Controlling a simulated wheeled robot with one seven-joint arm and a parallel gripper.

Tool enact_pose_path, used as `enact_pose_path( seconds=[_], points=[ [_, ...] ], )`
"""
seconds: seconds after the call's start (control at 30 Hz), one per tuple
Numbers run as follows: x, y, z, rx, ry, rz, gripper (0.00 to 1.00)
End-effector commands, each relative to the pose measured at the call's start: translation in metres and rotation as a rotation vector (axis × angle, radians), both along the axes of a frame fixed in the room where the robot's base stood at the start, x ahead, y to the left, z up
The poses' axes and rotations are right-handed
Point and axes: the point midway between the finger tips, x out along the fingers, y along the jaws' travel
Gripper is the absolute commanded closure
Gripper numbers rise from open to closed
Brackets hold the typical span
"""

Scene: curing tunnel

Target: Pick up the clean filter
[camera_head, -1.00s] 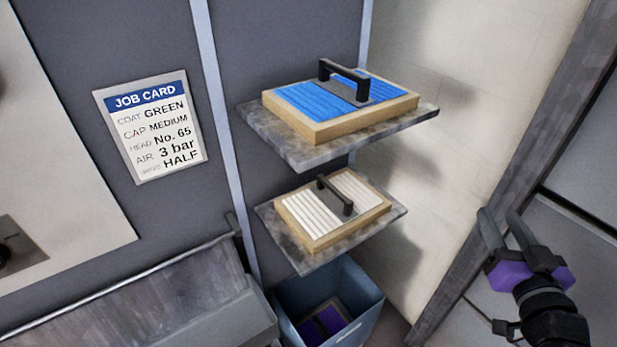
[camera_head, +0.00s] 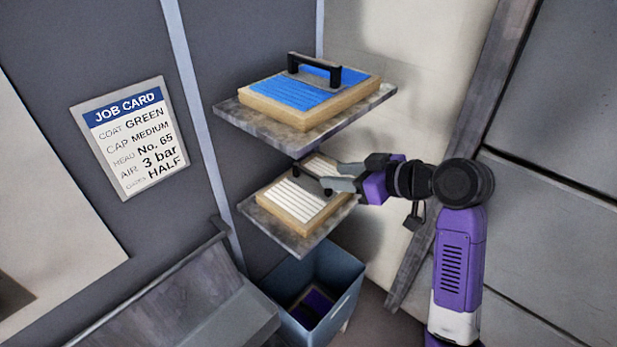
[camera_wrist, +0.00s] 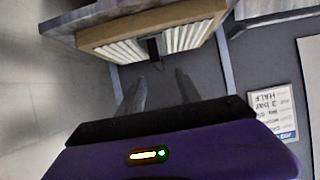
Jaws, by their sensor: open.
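A white pleated filter (camera_head: 297,199) in a light wooden frame with a dark handle lies on the lower shelf (camera_head: 286,235). A blue pleated filter (camera_head: 300,94) with a dark handle lies on the upper shelf (camera_head: 262,127). My gripper (camera_head: 334,177) is open at the right side of the white filter, its fingers around or just beside the handle; I cannot tell which. The fingers hide part of that handle. In the wrist view, the white filter (camera_wrist: 187,38) shows beyond the open fingers of my gripper (camera_wrist: 160,92), with its dark handle between the white pleats.
The upper shelf hangs close above my gripper. A blue bin (camera_head: 340,300) with a dark purple-faced item in it stands below the shelves. A job card (camera_head: 132,140) is on the wall at left. A grey sloped trough (camera_head: 190,310) is at lower left.

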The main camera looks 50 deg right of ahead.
Motion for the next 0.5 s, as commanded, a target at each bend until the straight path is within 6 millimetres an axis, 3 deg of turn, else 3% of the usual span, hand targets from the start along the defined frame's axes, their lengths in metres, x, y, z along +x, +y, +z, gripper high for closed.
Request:
enact_pose_path(
  seconds=[0.1,0.5],
  points=[
    [0.016,0.001,-0.012,0.000,-0.001,0.004,0.59],
    [0.057,0.002,-0.030,0.001,0.000,0.000,0.59]
  ],
)
